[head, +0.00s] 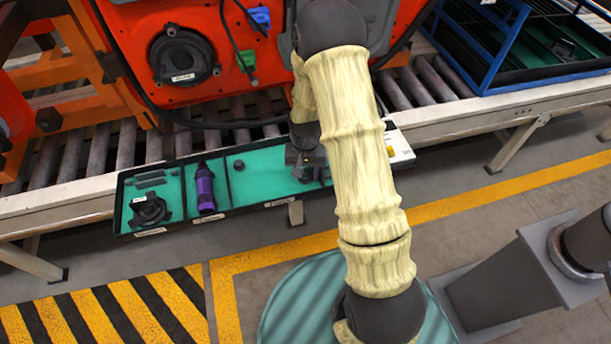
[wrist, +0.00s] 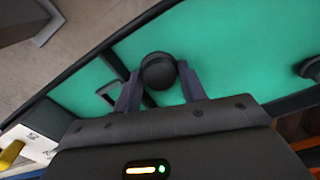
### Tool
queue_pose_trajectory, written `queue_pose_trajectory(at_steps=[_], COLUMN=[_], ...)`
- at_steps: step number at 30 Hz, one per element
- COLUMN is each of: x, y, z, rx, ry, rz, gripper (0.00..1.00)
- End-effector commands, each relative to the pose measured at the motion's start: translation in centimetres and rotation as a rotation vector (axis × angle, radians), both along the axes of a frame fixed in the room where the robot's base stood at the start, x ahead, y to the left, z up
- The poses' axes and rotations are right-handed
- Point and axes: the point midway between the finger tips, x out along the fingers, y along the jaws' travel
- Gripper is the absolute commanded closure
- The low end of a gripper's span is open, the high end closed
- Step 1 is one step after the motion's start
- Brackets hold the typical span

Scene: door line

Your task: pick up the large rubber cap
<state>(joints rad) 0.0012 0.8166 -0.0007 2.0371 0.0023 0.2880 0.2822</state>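The large rubber cap (wrist: 158,70) is a round black piece on the green lining of the tray, close to a black divider. My gripper (wrist: 160,74) is over it, with one finger on each side of the cap. The fingers stand apart, and I see no clear grip on the cap; contact at its sides is hard to judge. In the head view my gripper (head: 306,168) is down at the right part of the tray (head: 262,157) and largely hides the cap.
A smaller black piece (head: 239,165) lies left of my gripper. A white box (head: 400,149) stands at the tray's right end.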

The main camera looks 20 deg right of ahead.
Motion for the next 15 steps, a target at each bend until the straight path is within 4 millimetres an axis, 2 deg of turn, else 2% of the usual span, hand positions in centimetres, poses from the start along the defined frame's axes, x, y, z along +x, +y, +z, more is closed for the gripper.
queue_pose_trajectory(at_steps=[8,11,15], x=[0.0,0.1,0.1], y=[0.0,0.0,0.0], z=[0.2,0.9,2.9], rx=[0.0,0.0,0.001], ry=[-0.001,-0.003,-0.005], rz=[0.0,0.0,0.0], gripper=[0.91,0.91,0.91])
